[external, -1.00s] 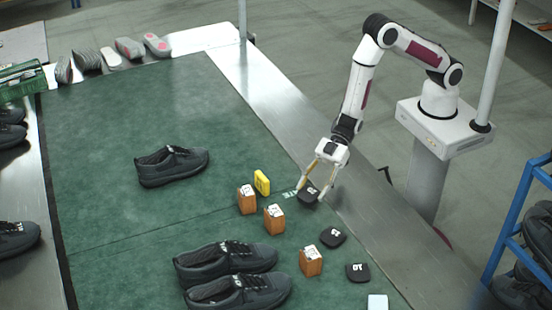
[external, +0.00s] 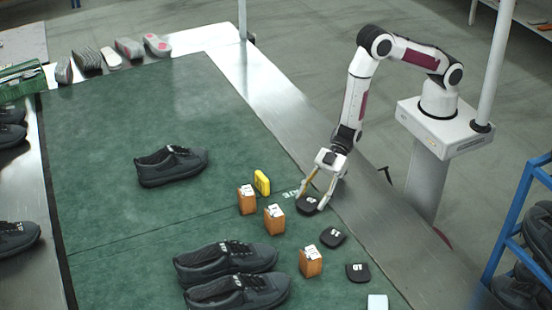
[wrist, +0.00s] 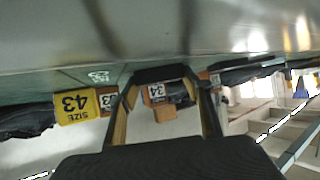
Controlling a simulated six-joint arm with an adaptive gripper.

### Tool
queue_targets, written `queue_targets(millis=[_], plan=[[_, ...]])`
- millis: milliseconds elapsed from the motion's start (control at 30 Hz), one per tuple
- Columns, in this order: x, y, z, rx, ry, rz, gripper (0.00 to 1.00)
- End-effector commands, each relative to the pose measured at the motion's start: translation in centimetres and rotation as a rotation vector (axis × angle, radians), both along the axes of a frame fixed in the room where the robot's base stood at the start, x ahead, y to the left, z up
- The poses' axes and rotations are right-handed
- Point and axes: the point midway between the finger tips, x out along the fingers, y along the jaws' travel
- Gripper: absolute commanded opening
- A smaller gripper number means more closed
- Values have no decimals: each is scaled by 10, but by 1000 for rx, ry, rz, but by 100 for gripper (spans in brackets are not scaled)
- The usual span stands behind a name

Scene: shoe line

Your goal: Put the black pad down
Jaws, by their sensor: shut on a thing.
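The black pad (external: 306,205) has a white mark on top and is between the fingertips of my gripper (external: 311,201), near the right edge of the green mat (external: 120,110). My gripper is shut on it, with one finger on each side. The pad is low over the mat; I cannot tell whether it touches. In the wrist view, a dark edge of the pad (wrist: 160,74) shows between the two fingers. Two other black pads, one nearer (external: 333,236) and one further to the front (external: 357,271), lie flat along the same side.
Orange-brown blocks with white labels (external: 247,200) (external: 274,219) (external: 311,261) and a yellow size block (external: 262,183) stand left of the pads. Dark shoes (external: 172,167) (external: 225,262) lie on the mat. A white piece (external: 377,302) is at the front. The mat's back is clear.

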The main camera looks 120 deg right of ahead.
Motion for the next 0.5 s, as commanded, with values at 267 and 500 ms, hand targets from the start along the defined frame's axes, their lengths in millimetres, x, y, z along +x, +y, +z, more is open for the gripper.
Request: queue_targets(millis=[267, 500], plan=[[0, 0, 0, 0, 0, 0, 66], [0, 0, 0, 0, 0, 0, 66]])
